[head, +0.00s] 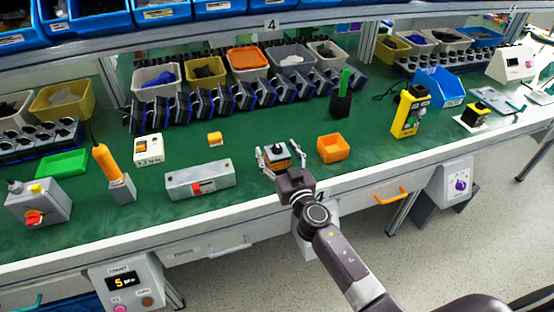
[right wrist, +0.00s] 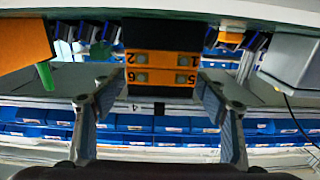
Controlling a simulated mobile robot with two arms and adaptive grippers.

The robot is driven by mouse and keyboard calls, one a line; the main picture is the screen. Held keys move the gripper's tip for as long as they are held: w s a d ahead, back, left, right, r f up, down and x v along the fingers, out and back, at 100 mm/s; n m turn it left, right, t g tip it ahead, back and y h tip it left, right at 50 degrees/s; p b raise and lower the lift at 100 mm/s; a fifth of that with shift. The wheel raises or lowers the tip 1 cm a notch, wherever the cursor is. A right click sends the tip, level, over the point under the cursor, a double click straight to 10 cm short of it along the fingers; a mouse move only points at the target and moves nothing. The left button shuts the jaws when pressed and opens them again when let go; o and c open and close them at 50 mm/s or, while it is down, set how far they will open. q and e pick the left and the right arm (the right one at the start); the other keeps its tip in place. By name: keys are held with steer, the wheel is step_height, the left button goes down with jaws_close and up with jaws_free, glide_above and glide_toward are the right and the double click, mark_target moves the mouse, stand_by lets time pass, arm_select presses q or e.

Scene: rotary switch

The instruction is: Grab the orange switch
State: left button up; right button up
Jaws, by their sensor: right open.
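The orange switch (head: 279,157) is a small dark block with orange parts, standing on the green bench top near its front edge. My right gripper (head: 276,160) has one finger on each side of the switch. In the right wrist view its fingers (right wrist: 158,92) are spread apart, with visible gaps to the switch on both sides. My left gripper is not in view.
A row of dark blue parts (head: 225,98) lines the back.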

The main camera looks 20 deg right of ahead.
steer(key=c, duration=1.4)
steer(key=shift+r, duration=0.1)
steer(key=shift+r+p, duration=0.5)
steer(key=shift+r, duration=0.15)
step_height(320, 180, up, 10)
steer(key=p, duration=0.5)
steer(key=shift+f, duration=0.2)
step_height(320, 180, up, 9)
steer(key=shift+r+p, duration=0.1)
steer(key=shift+p, duration=0.75)
